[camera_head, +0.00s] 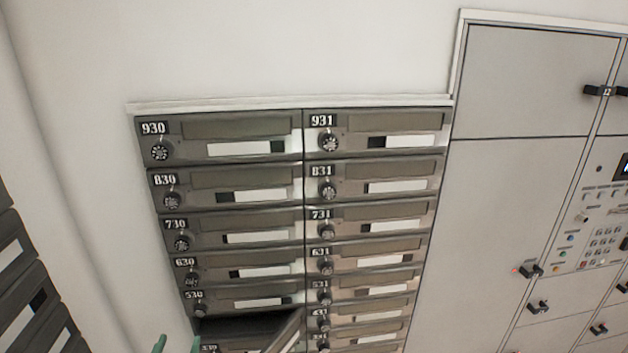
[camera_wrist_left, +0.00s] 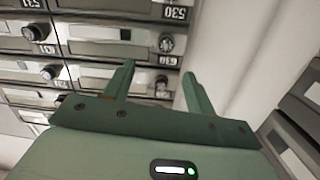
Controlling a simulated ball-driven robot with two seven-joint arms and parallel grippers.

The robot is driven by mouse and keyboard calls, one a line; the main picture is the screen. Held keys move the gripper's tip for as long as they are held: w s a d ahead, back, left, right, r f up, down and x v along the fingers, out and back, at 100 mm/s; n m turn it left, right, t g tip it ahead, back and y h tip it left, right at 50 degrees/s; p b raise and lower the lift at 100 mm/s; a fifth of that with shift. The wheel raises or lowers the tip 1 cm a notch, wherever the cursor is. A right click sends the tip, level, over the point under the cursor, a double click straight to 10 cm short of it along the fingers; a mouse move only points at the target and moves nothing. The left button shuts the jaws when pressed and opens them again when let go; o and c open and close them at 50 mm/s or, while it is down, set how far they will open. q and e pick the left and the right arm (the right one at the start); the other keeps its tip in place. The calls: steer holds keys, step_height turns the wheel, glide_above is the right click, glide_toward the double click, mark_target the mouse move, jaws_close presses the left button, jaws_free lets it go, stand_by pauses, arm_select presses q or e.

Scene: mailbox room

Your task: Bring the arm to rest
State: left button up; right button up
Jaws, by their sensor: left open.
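My left gripper (camera_head: 178,344) shows only as two green fingertips at the bottom edge of the head view, below mailbox 530 (camera_head: 243,301). In the left wrist view the gripper (camera_wrist_left: 159,78) has its two green fingers spread apart with nothing between them. The mailbox fronts lie beyond the fingers, and the 530 label (camera_wrist_left: 174,12) appears upside down at the top. The rest of the left arm is out of the head view. My right gripper is in neither view.
Below 530 a compartment (camera_head: 243,325) stands open and dark, its door (camera_head: 285,331) swung outward near the left gripper. More mailboxes (camera_head: 25,270) stand at the far left. Grey locker doors (camera_head: 490,230) and a keypad panel (camera_head: 603,238) are at the right.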

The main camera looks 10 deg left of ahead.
arm_select(q)
steer(key=s+d+r+m+g+y, duration=0.15)
steer(key=s+m+g, duration=0.3)
steer(key=s, duration=0.55)
steer(key=s+d+r+m+g, duration=0.15)
steer(key=s+m+g, duration=0.3)
steer(key=s, duration=0.45)
steer(key=s+d+f+n+g+h+b, duration=0.1)
steer(key=s+d+f+g+h+b, duration=0.35)
steer(key=f, duration=1.55)
steer(key=d+f+n+t+y+b, duration=0.1)
steer(key=f+b, duration=0.7)
steer(key=f, duration=1.1)
steer(key=s+f+n+g+b, duration=0.1)
steer(key=s+f+b, duration=0.4)
steer(key=s+f, duration=0.5)
steer(key=s+f+n+g+h+b, duration=0.1)
steer(key=s+f+g+b, duration=0.1)
steer(key=s+f+b, duration=0.3)
steer(key=s+f, duration=0.4)
steer(key=f, duration=0.7)
steer(key=shift+s+a+f+n, duration=0.25)
steer(key=shift+s+n, duration=0.05)
steer(key=shift+s, duration=0.1)
